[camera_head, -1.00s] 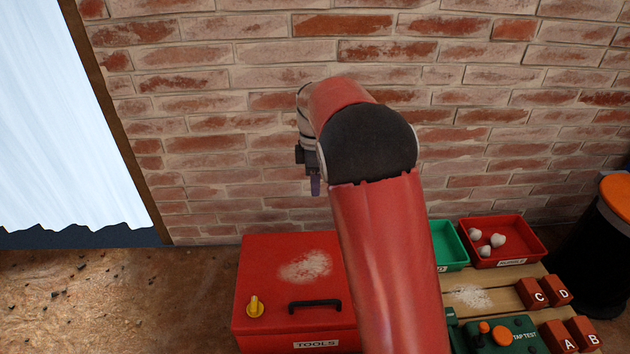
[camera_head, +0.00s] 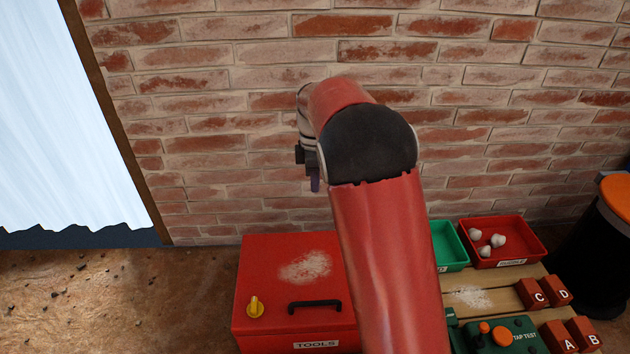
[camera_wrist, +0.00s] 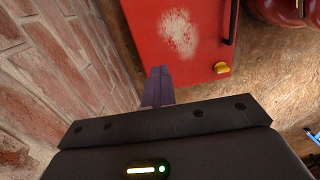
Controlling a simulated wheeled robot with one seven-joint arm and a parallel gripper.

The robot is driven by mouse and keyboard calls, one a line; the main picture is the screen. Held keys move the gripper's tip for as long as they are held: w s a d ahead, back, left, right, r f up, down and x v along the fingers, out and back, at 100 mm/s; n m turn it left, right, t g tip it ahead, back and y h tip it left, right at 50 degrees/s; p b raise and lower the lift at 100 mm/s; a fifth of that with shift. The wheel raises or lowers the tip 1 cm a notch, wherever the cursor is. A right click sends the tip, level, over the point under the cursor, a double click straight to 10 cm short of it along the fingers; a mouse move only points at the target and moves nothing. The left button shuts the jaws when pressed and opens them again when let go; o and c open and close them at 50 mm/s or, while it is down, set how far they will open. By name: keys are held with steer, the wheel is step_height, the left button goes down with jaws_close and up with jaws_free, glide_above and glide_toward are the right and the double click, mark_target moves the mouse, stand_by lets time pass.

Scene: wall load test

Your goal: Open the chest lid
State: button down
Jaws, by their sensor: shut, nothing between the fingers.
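The red chest (camera_head: 262,285), marked TOOLS, stands on the floor below the brick wall, with its lid down. A black handle (camera_head: 315,305) lies on the lid near the front edge, and a yellow knob (camera_head: 255,307) sits to its left. My arm hides the chest's right side. My gripper (camera_head: 315,184) is above and behind the chest, near the wall, apart from it. In the wrist view the purple fingers of my gripper (camera_wrist: 158,86) are together and empty. There the lid (camera_wrist: 155,40), yellow knob (camera_wrist: 221,68) and part of the handle (camera_wrist: 232,22) show beyond them.
The brick wall (camera_head: 230,110) is close behind my gripper. To the right are a green bin (camera_head: 450,247), a red bin (camera_head: 515,235) with white lumps, a tap test box (camera_head: 510,335), several lettered red blocks (camera_head: 557,291) and a black bin (camera_head: 590,245). Floor left of the chest is mostly clear.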

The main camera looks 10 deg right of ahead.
steer(key=c, duration=2.1)
jaws_free()
steer(key=o, duration=0.6)
steer(key=shift+o, duration=0.2)
step_height(320, 180, up, 8)
steer(key=p, duration=0.1)
steer(key=shift+w+p, duration=0.2)
steer(key=shift+p, duration=0.15)
steer(key=shift+f, duration=0.1)
